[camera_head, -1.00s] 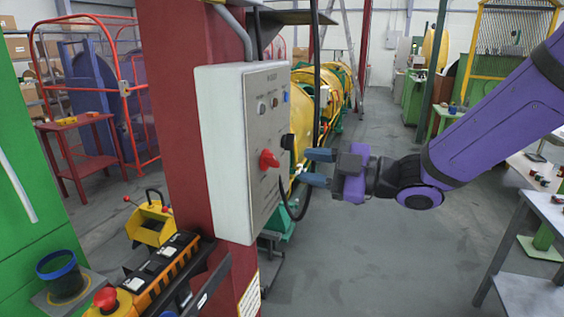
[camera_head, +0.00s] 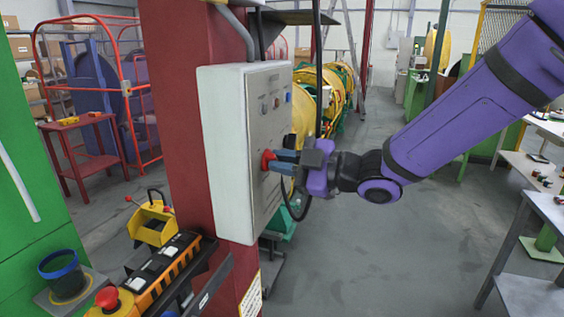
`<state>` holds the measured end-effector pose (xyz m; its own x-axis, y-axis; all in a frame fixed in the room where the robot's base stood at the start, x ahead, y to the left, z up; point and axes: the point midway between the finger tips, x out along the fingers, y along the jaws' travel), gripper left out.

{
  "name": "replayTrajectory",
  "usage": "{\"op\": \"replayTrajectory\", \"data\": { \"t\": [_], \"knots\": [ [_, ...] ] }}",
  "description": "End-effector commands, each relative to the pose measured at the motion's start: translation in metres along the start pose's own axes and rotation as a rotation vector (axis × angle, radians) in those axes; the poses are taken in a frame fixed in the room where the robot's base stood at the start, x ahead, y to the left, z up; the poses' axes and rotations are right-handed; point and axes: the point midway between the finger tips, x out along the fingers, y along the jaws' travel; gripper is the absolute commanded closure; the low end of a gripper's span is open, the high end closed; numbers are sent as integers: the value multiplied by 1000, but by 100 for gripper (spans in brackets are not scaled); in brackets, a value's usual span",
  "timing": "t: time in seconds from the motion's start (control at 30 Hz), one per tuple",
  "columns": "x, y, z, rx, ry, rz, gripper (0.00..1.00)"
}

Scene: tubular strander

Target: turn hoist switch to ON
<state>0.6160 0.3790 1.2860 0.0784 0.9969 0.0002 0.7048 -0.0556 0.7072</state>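The hoist control box (camera_head: 237,150) is a light grey panel fixed on a red column, with small lamps or buttons near its top. A red switch knob (camera_head: 267,160) sticks out from the middle of its front face. My gripper (camera_head: 284,162) is at the knob from the right, its blue fingers pointing left at it. The fingertips are at the knob, one finger above the other, and partly hide it. I cannot tell whether they press on it, nor read the knob's position or the panel labels.
The red column (camera_head: 180,120) stands behind the box. A black cable (camera_head: 299,205) hangs near my gripper. A grey table (camera_head: 530,240) stands at right; the floor between is clear.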

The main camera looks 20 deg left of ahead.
Motion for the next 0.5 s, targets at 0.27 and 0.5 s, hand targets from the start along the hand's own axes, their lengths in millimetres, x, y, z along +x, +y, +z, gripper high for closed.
{"op": "replayTrajectory", "data": {
  "t": [0.27, 0.5],
  "knots": [
    [0, 0, 0, 12, 0, 0, 100],
    [0, 0, 0, 106, 0, -1, 100]
  ]
}}
